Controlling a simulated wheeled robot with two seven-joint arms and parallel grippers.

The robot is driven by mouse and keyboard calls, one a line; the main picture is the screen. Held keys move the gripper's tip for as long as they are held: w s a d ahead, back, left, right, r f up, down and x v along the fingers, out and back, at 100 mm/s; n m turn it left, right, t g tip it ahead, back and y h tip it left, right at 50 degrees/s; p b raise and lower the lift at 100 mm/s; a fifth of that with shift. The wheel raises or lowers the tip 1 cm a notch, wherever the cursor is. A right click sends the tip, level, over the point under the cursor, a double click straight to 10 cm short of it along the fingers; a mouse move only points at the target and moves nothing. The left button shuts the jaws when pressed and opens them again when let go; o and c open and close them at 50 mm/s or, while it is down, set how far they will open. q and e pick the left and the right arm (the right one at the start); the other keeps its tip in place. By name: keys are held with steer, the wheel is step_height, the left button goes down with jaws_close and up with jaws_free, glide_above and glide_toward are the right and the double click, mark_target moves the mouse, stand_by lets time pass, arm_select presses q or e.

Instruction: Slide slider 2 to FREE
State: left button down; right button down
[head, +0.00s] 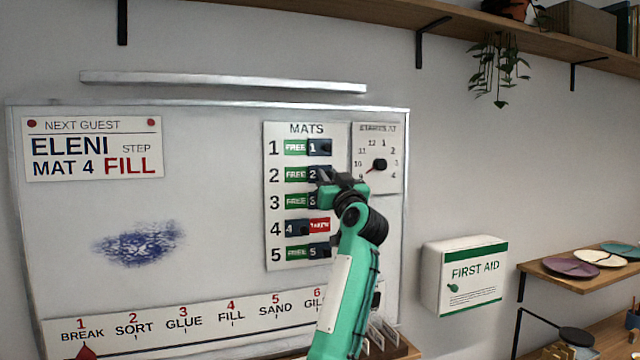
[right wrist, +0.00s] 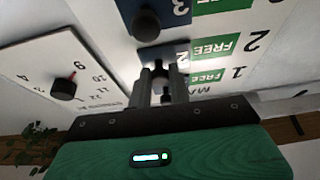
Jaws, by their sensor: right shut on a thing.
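The MATS panel (head: 306,262) on the whiteboard has several numbered slider rows. Slider 2 (head: 313,174) is a dark blue tile at the right end of its row, with the green FREE label showing to its left. It also shows in the right wrist view (right wrist: 178,50), beside its uncovered FREE label (right wrist: 221,47). My right gripper (head: 324,177) is at slider 2, its fingers (right wrist: 160,82) shut on the slider's dark knob. The gripper partly hides the right ends of rows 2 and 3. My left gripper is not in view.
Slider 1 (head: 319,147) is just above and slider 3 (head: 312,201) just below, both showing FREE. Slider 4 (head: 294,228) sits left, showing a red label. A dial (head: 379,165) is close on the right. A first aid box (head: 465,275) hangs further right.

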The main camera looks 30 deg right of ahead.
steer(key=c, duration=1.3)
jaws_free()
steer(key=shift+s+d, duration=0.1)
steer(key=shift+d, duration=0.05)
steer(key=shift+c, duration=0.2)
steer(key=shift+o, duration=0.2)
steer(key=shift+d, duration=0.15)
steer(key=shift+s+a+f+b, duration=0.2)
steer(key=shift+s+f+b, duration=0.05)
steer(key=shift+f+b, duration=0.05)
steer(key=b+v, duration=0.6)
steer(key=v, duration=0.7)
steer(key=shift+r, duration=0.15)
steer(key=shift+s, duration=0.1)
